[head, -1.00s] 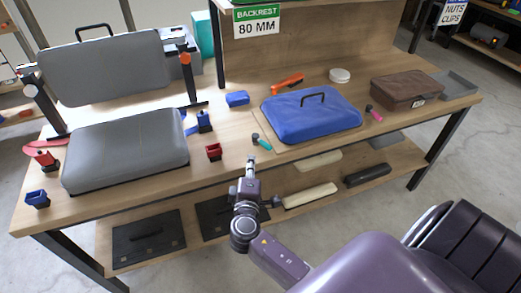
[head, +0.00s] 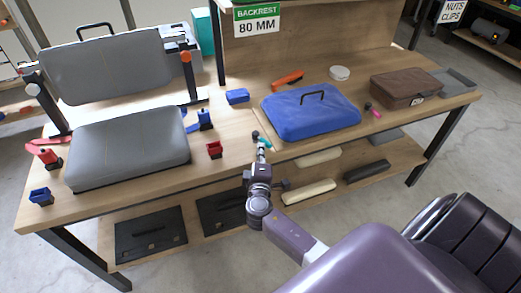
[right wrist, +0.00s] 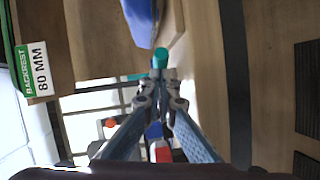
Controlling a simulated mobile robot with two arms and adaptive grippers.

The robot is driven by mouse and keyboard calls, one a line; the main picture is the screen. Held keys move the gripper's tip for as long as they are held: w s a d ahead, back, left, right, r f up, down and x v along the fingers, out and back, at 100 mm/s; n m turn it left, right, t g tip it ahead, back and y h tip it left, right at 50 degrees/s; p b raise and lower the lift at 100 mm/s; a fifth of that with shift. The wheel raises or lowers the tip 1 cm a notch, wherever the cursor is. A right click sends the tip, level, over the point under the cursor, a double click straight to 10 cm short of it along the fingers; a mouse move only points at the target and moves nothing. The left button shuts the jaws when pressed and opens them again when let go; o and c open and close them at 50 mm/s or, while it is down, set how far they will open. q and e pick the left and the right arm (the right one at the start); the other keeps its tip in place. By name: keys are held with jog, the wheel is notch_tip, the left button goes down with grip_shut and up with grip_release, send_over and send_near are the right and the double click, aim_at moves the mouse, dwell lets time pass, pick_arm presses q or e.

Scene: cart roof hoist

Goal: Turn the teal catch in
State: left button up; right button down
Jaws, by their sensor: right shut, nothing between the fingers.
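The teal catch (head: 265,144) is by the front left corner of the blue padded panel (head: 312,118), with a dark piece at its back end. In the right wrist view its teal end (right wrist: 160,57) shows just beyond my fingertips. My right gripper (head: 261,154) is shut and empty, with its tips right at the near side of the catch. The fingers also show in the right wrist view (right wrist: 159,75). I cannot tell whether they touch the catch. The gripper hides part of the catch in the head view. My left gripper is not in view.
A pink catch (head: 374,111) is at the panel's right. A red bin (head: 214,150), blue box (head: 238,96) and orange tool (head: 287,78) lie nearby. Grey cushions (head: 128,150) fill the left, a brown case (head: 405,90) the right. The bench front edge is close below my gripper.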

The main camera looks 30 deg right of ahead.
aim_at(270, 146)
jog(key=shift+s+d+n+t+y, duration=0.15)
jog(key=shift+d+n+t+y, duration=0.3)
jog(key=shift+n+y, duration=0.2)
jog(key=shift+s+d+n+t+y+b, duration=0.1)
jog(key=shift+d+n+t+y+b, duration=0.15)
jog(key=shift+d+n+y+b, duration=0.15)
jog(key=d+n+y+b, duration=0.1)
jog(key=y, duration=0.1)
jog(key=n+t+y+b, duration=0.1)
jog(key=shift+d+f+y, duration=0.1)
jog(key=shift+d+y, duration=0.25)
jog(key=shift+d, duration=0.9)
jog(key=shift+w+d+b, duration=0.4)
jog(key=shift+w+d, duration=0.1)
jog(key=shift+d, duration=0.4)
jog(key=shift+w+d, duration=0.25)
jog(key=shift+d, duration=0.1)
